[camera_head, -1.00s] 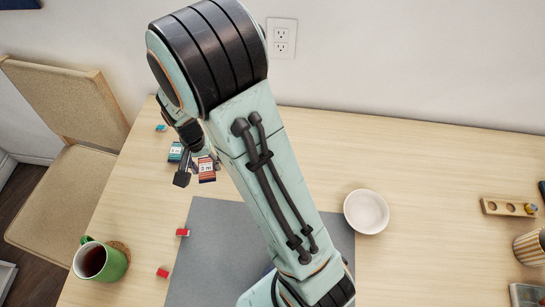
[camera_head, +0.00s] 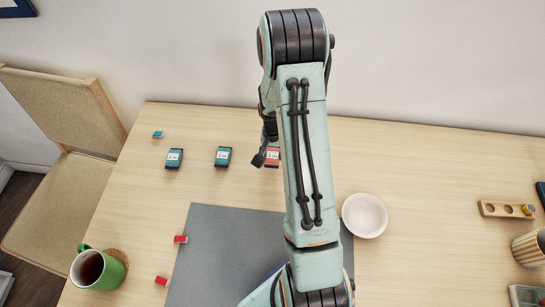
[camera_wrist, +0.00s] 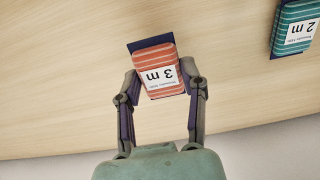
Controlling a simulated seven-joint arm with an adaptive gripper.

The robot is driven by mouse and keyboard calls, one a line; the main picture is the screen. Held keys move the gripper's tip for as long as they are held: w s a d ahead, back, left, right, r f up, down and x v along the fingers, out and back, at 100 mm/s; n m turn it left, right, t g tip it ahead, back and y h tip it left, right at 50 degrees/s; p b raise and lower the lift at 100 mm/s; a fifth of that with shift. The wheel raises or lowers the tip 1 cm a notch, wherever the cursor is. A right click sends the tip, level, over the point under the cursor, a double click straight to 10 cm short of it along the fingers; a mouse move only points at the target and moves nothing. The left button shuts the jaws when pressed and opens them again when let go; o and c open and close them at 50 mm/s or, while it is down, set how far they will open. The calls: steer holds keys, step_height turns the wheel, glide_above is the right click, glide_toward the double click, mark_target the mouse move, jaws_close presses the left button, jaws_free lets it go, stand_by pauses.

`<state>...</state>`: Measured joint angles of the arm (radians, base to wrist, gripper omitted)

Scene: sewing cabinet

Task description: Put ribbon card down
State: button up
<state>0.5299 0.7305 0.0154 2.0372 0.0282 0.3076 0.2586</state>
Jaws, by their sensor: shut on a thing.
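The ribbon card in my grasp, orange-red with pale stripes, a dark backing and a white "3 m" label, shows in the wrist view (camera_wrist: 154,57). My gripper (camera_wrist: 162,88) is shut on its two sides. In the head view the card (camera_head: 273,158) is partly hidden behind my arm, with a finger of my gripper (camera_head: 265,155) beside it. It is over the back part of the table; I cannot tell whether it touches the wood.
Two teal ribbon cards (camera_head: 174,158) (camera_head: 223,156) lie to the left in the head view. A grey mat (camera_head: 215,245), red clips (camera_head: 180,239), a green mug (camera_head: 98,268) and a white bowl (camera_head: 365,215) are nearer.

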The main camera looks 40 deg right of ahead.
mark_target(272, 157)
steer(key=shift+f, duration=1.1)
steer(key=shift+f, duration=0.1)
steer(key=o, duration=0.9)
steer(key=r, duration=1.1)
steer(key=shift+s+a+r, duration=0.15)
steer(key=shift+s+a, duration=0.1)
steer(key=s+a+r+n+y, duration=0.1)
steer(key=s+a+r+n, duration=0.5)
steer(key=a+r, duration=0.6)
steer(key=s+a+n, duration=0.1)
steer(key=s+a, duration=0.1)
steer(key=s, duration=0.2)
steer(key=s+a+n, duration=0.1)
steer(key=s+a, duration=0.1)
steer(key=s, duration=0.1)
steer(key=s+a+r+n, duration=0.1)
steer(key=s+a+n, duration=0.1)
steer(key=s+a, duration=0.1)
steer(key=shift+s+a+r+g, duration=0.1)
steer(key=shift+s+g, duration=0.3)
steer(key=shift+s, duration=0.4)
